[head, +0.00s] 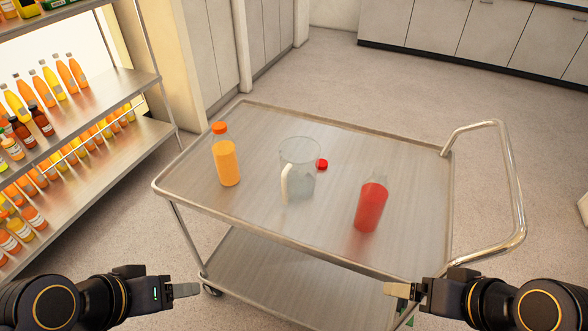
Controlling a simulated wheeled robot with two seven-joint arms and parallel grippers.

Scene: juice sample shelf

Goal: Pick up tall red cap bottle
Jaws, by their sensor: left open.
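A tall bottle of orange juice with an orange-red cap (225,160) stands upright at the left of the steel cart top. A bottle of red juice (371,207) stands at the right of the cart; its clear top looks uncapped. A loose bright red cap (321,164) lies on the cart just right of the pitcher. My left gripper (186,290) is open and empty at the lower left, in front of the cart and apart from the bottles.
A clear pitcher (300,152) with a pale handle stands mid-cart between the bottles. The cart (270,112) has a raised rim, a lower shelf and a curved push handle (512,190) at the right. A shelf rack (110,155) at the left holds several juice bottles.

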